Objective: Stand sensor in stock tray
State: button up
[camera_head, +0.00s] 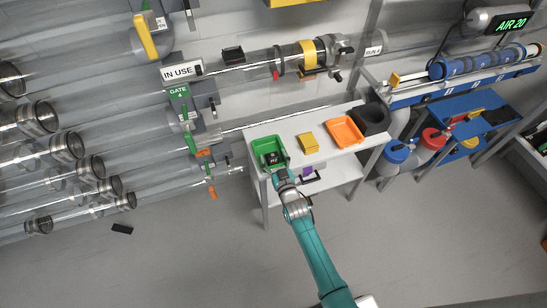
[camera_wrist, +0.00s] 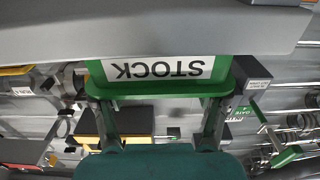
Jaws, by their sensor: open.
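The green stock tray (camera_head: 257,147) sits at the left end of the white bench. A small dark block with white marking (camera_head: 273,158) shows in the tray; it may be the sensor, but I cannot tell whether it stands or lies. My gripper (camera_head: 280,172) is at the tray's front edge, partly hiding it. In the wrist view the tray's STOCK label (camera_wrist: 160,68) appears upside down. My gripper (camera_wrist: 157,104) is open there, its two dark fingers apart, with no object clearly held between them.
The white bench (camera_head: 290,129) also carries a yellow block (camera_head: 308,143), an orange tray (camera_head: 345,131) and a dark bin (camera_head: 372,118). Clear tubes with a green gate tag (camera_head: 179,92) stand left. A black piece (camera_head: 122,229) lies on the floor. Floor in front is mostly clear.

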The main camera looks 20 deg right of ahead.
jog(key=s, duration=1.2)
jog(key=shift+r, duration=0.1)
jog(key=s+r+g, duration=0.1)
jog(key=s+r, duration=0.1)
jog(key=s, duration=1.1)
jog(key=s+r+g, duration=0.1)
jog(key=s+r, duration=0.2)
jog(key=s, duration=0.9)
jog(key=s+r+g, duration=0.1)
jog(key=s+r, duration=1.3)
jog(key=shift+s+a+r, duration=0.25)
jog(key=shift+s+r, duration=0.05)
